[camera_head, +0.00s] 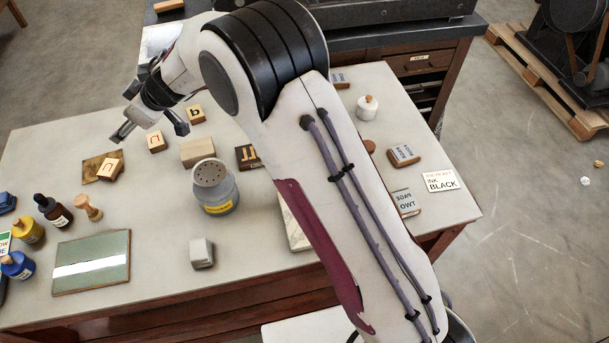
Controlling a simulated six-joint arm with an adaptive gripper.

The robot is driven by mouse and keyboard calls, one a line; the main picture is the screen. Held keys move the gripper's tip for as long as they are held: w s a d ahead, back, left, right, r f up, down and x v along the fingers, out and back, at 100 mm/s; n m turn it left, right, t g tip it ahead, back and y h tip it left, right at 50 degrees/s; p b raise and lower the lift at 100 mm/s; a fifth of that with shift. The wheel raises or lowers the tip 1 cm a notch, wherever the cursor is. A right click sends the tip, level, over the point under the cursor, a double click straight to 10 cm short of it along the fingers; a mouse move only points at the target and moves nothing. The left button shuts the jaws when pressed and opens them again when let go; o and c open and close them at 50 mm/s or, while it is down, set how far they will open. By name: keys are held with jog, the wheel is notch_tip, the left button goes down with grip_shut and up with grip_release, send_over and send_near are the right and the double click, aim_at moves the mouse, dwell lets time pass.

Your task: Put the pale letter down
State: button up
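Several small pale wooden blocks with letters lie on the table; I cannot tell which one is the pale letter. One block with a dark red letter (156,142) lies just below my gripper (151,131) in the picture. A block with a black letter (196,115) lies to its right. Another block with a red letter (110,170) rests on a brown-gold plate (91,166). My gripper is above the back left of the table, its fingers spread wide, with nothing visible between them. Its height above the block is hard to judge.
The pale table (40,150) also holds a grey shaker tin (214,187), a plain wooden block (198,151), a green plate with a white stripe (92,262) and ink bottles (53,211) at the left. My arm hides part of the table's middle.

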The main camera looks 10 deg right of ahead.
jog(key=w+d+r+m+t+h, duration=0.3)
jog(key=d+r+m+t, duration=0.15)
jog(key=d+r, duration=1.15)
jog(key=s+d+r+m+t+h, duration=0.1)
jog(key=s+d+r+m+h, duration=0.2)
jog(key=d, duration=0.6)
jog(key=s+d+r+m+t+h, duration=0.1)
jog(key=s+d+r+h, duration=0.15)
jog(key=s+d, duration=0.45)
jog(key=s+d+m+g+h, duration=0.2)
jog(key=s+d+m+g, duration=0.1)
jog(key=s+d, duration=1)
jog(key=s+a+f+g, duration=0.1)
jog(key=s+f, duration=0.1)
jog(key=s, duration=0.4)
jog(key=s+a+f+g+y, duration=0.1)
jog(key=s+f, duration=0.2)
jog(key=s, duration=0.4)
jog(key=s+a+f+m+g+y, duration=0.1)
jog(key=s+f, duration=0.2)
jog(key=s, duration=0.3)
jog(key=shift+s, duration=0.2)
